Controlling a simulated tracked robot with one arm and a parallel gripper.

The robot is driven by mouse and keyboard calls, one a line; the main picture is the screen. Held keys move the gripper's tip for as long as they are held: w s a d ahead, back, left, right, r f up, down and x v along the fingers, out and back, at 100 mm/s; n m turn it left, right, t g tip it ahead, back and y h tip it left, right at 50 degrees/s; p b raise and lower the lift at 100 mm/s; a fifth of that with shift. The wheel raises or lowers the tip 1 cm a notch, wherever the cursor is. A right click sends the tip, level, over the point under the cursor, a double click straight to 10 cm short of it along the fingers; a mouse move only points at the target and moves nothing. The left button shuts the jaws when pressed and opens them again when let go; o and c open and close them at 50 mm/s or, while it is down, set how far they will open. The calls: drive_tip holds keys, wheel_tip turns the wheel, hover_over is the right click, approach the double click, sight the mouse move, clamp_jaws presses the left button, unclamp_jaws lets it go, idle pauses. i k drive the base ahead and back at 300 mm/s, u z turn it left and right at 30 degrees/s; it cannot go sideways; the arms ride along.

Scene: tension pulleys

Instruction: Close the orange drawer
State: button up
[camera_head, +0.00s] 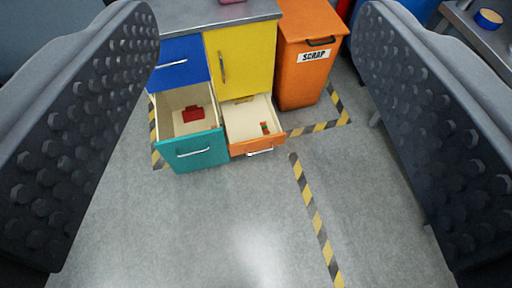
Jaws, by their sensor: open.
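The orange drawer (257,145) is pulled out at the bottom right of a cabinet, below a yellow door (241,58). It has a silver bar handle (260,152) on its front, and a small red and green item (265,128) lies inside it. My gripper (250,120) is open and empty, its two dark studded fingers at the left and right of the view. The drawer shows between the fingers, farther off, and neither finger appears to touch it.
A teal drawer (192,153) with a red item (193,114) inside stands open left of the orange drawer. A shut blue drawer (181,64) is above it. An orange scrap bin (298,80) stands right of the cabinet. Grey floor in front is clear, with striped tape (310,205).

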sight(245, 133)
drive_tip(key=k, duration=0.45)
drive_tip(key=z, duration=0.3)
drive_tip(key=i, duration=1.4)
drive_tip(key=u, duration=0.75)
